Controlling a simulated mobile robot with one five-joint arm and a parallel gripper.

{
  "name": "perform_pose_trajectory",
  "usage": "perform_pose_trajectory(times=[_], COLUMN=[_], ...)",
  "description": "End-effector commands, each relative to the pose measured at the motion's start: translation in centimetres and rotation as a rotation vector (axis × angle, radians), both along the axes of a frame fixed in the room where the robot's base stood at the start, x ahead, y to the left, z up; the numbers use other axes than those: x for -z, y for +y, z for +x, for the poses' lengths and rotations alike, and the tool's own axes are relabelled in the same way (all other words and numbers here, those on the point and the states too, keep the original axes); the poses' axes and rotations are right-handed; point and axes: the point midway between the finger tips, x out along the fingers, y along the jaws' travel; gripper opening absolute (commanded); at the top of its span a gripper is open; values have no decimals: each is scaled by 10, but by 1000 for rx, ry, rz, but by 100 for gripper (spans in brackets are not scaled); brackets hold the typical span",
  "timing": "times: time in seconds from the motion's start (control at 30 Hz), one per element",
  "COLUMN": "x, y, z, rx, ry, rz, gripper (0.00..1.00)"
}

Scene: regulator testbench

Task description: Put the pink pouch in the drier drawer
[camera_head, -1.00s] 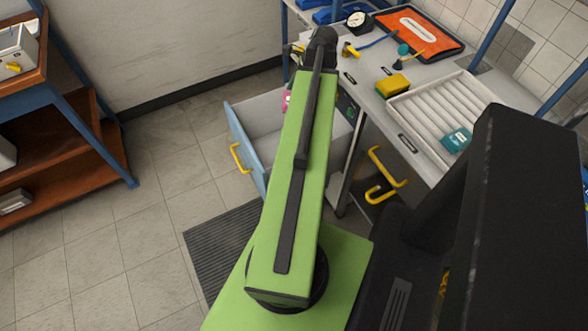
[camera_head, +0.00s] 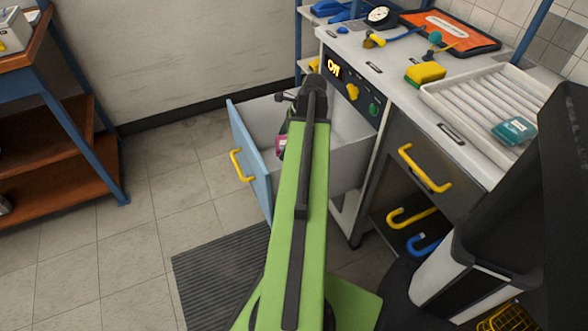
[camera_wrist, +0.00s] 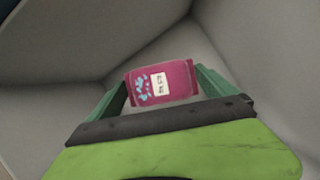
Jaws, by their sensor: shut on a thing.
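The pink pouch (camera_wrist: 163,82), with a white label and light blue marks, is held between the two green fingers of my gripper (camera_wrist: 165,85) in the wrist view. In the head view only a small part of the pouch (camera_head: 281,146) shows at the left of my arm, and my arm hides the fingers. The drier drawer (camera_head: 253,150) is pulled open, with a blue front and a yellow handle. My gripper and the pouch are over the drawer's inside. Grey drawer walls surround the pouch in the wrist view; I cannot tell whether it touches the bottom.
The drier panel (camera_head: 352,85) shows a lit display and knobs behind my arm. The worktop at right holds a yellow sponge (camera_head: 425,73), a ribbed white tray (camera_head: 480,95) and a teal pouch (camera_head: 514,130). A brown shelf rack (camera_head: 75,160) stands at left.

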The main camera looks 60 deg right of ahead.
Motion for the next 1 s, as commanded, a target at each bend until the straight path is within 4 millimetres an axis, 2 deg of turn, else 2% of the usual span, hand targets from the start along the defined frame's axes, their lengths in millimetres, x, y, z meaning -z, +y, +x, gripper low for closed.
perform_pose_trajectory(times=[0.03,0.2,0.4,0.67,1.0], x=[19,51,52,91,90], y=[0,0,0,0,1], z=[0,0,0,1,1], rx=[0,0,-1,-1,-1], ry=[-1,-1,-1,-1,-1], rz=[1,1,0,0,0], gripper=[25,25,25,25,25])
